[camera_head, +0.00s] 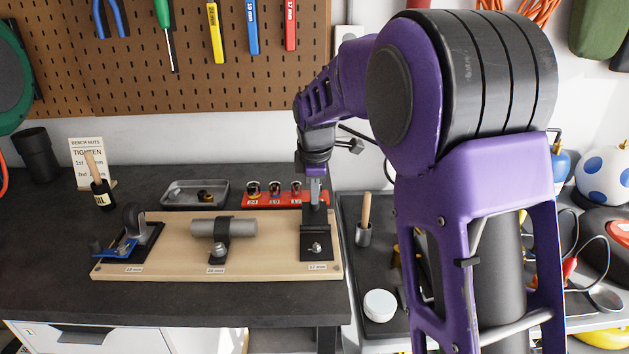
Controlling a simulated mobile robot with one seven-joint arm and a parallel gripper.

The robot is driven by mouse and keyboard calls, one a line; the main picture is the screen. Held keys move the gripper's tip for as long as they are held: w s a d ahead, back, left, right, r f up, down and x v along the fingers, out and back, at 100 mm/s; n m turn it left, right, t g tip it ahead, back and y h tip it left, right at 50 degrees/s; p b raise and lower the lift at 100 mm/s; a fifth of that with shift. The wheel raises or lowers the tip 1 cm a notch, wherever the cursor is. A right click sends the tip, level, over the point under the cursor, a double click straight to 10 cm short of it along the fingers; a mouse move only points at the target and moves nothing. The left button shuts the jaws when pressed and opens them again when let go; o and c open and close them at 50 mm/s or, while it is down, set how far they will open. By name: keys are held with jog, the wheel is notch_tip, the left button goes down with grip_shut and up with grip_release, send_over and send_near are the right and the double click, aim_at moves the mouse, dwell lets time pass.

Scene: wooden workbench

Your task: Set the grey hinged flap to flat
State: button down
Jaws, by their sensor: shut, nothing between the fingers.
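A light wooden board (170,258) lies on the dark bench and carries three stations. At its right end a dark grey plate (314,218) stands roughly upright behind a base with a bolt (315,248); it looks like the hinged flap, but the hinge is too small to make out. My gripper (316,196) points down at the top of this plate, shut and empty. Whether the fingertips touch the plate, I cannot tell.
A grey cylinder under a black strap (217,229) sits mid-board, and a blue clamp (122,248) at its left end. Behind are a red socket rack (262,198) and a metal tray (180,195).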

jog(key=shift+w+f+p, duration=0.3)
jog(key=shift+w+f, duration=0.1)
jog(key=shift+w, duration=0.2)
jog(key=shift+w+f+p, duration=0.3)
jog(key=shift+w+f, duration=0.05)
jog(key=shift+w, duration=0.2)
jog(key=shift+f, duration=0.1)
